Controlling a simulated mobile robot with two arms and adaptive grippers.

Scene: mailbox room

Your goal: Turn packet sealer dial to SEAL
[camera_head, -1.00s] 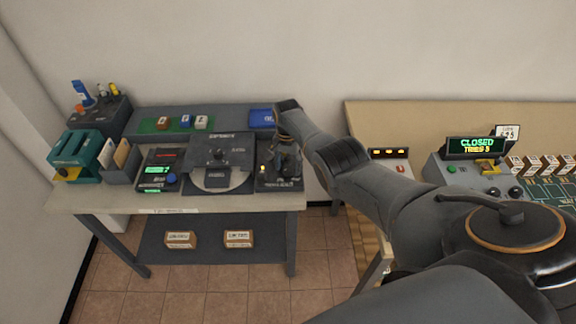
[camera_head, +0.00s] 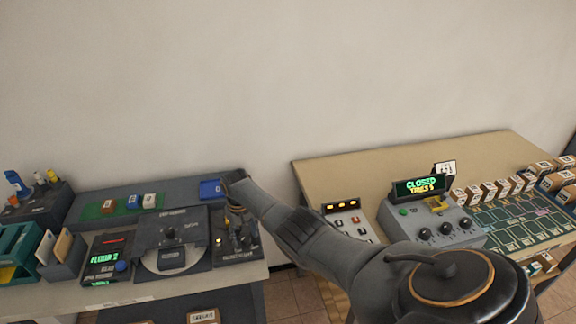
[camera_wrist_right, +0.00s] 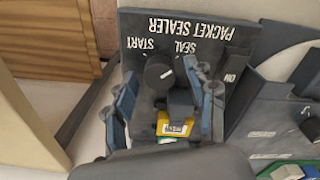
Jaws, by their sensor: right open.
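The packet sealer (camera_head: 238,256) is a dark grey unit at the right end of the left bench. In the wrist view its panel (camera_wrist_right: 185,27) reads PACKET SEALER, with START, SEAL and ON labels. The round black dial (camera_wrist_right: 158,74) sits below START and SEAL; a small light mark shows on its right side. My right gripper (camera_wrist_right: 160,78) is open, its fingertips on either side of the dial in the picture; contact cannot be told. In the head view the right gripper (camera_head: 236,222) is over the sealer, small and dark. A yellow-edged packet (camera_wrist_right: 175,126) shows between the fingers. My left gripper is out of view.
A dark machine with a round plate (camera_head: 172,240) stands close left of the sealer. A blue tray (camera_head: 212,189) lies behind it. A grey console (camera_head: 430,220) with a CLOSED display stands on the right-hand table (camera_head: 330,175), across a gap.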

